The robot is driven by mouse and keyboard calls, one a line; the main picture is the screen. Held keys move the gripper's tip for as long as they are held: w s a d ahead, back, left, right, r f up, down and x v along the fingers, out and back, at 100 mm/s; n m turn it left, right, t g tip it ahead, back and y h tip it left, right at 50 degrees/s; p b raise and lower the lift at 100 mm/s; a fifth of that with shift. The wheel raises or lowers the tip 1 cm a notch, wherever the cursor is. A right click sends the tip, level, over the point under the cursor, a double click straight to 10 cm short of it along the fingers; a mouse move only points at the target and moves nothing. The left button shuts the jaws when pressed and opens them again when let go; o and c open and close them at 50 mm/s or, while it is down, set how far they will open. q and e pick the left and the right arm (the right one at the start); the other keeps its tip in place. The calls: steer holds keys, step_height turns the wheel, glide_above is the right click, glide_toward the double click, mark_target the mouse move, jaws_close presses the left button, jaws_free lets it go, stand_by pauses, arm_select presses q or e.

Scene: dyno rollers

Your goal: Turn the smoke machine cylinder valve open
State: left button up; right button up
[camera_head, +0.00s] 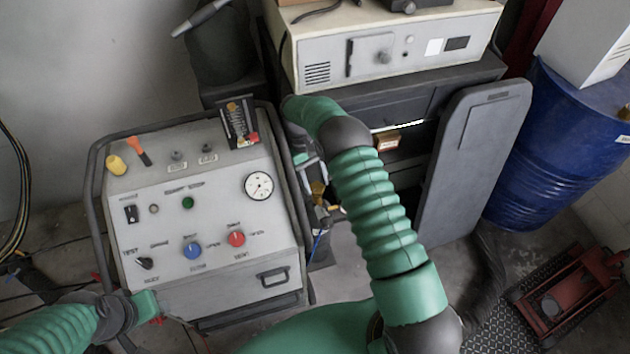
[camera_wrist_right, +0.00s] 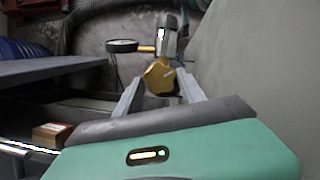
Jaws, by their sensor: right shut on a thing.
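The brass-yellow cylinder valve (camera_wrist_right: 158,77) sits between the two grey fingers of my right gripper (camera_wrist_right: 160,90) in the right wrist view. The gripper is shut on it. A round gauge (camera_wrist_right: 122,46) sticks out to the left of the valve, and a grey metal part (camera_wrist_right: 167,38) rises above it. In the head view a small patch of yellow (camera_head: 318,187) shows just right of the smoke machine (camera_head: 215,275), below the end of my right arm. The cylinder body is mostly hidden there.
The grey smoke machine has a tube frame, gauge and knobs. A white device (camera_head: 400,50) sits on a dark cabinet behind. A dark panel (camera_head: 472,155) leans beside a blue drum (camera_head: 560,140). A red floor jack (camera_head: 568,298) lies at the lower right.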

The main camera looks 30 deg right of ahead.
steer(key=shift+w+r+n, duration=0.1)
steer(key=shift+w+n, duration=0.15)
steer(key=shift+n, duration=0.15)
stand_by(3.9)
steer(key=o, duration=1.4)
steer(key=shift+c, duration=0.2)
steer(key=shift+s, duration=0.1)
